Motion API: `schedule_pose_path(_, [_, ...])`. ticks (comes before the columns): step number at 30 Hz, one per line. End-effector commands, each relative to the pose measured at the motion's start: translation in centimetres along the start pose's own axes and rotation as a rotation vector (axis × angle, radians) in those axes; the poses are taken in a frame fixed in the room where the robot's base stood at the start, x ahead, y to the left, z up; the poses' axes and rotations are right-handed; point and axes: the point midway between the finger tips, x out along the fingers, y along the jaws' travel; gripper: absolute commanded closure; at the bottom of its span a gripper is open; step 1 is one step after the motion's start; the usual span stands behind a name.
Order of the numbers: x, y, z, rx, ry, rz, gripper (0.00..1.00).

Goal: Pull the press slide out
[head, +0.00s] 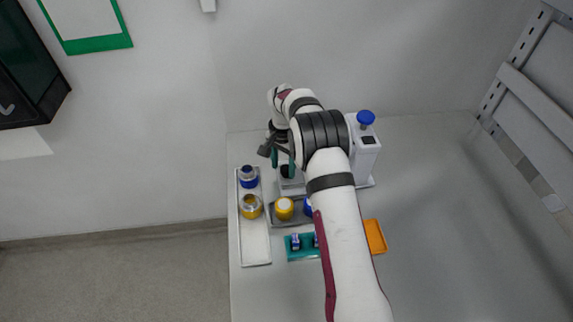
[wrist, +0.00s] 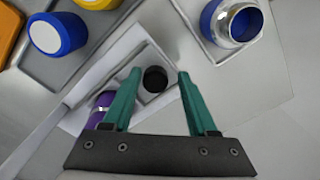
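The press (head: 363,150) is a white block with a blue knob on top, partly hidden behind my arm in the head view. The press slide (head: 291,187) is a pale tray-like piece at its left, carrying a black round knob (head: 287,171). In the wrist view the black knob (wrist: 155,79) shows between my green fingertips, on the grey recessed slide (wrist: 152,58). My gripper (wrist: 158,72) is open, with a gap on both sides of the knob. It also shows above the slide in the head view (head: 283,167). I cannot tell whether the fingertips reach down to the knob's height.
A long white tray (head: 255,249) at the left holds blue and yellow metal-topped parts. A grey tray (head: 290,222) holds yellow and blue cups. A teal rack (head: 301,254) and an orange tray (head: 376,236) lie nearer. A purple part (wrist: 103,103) sits behind my left finger.

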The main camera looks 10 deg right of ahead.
Motion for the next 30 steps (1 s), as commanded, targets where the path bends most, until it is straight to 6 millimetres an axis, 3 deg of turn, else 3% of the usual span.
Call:
schedule_pose_path(9, [0.0, 0.2, -0.1, 0.001, 0.002, 0.002, 0.31])
schedule_pose_path(13, [-1.1, 0.1, -0.2, 0.0, 0.004, 0.0, 0.31])
schedule_pose_path(17, [-4.4, 0.1, -0.2, 0.001, 0.005, -0.001, 0.31])
schedule_pose_path(24, [-12.0, 0.1, -0.2, 0.001, 0.005, -0.001, 0.31])
schedule_pose_path(30, [-15.3, 0.1, -0.1, 0.0, 0.002, 0.001, 0.31])
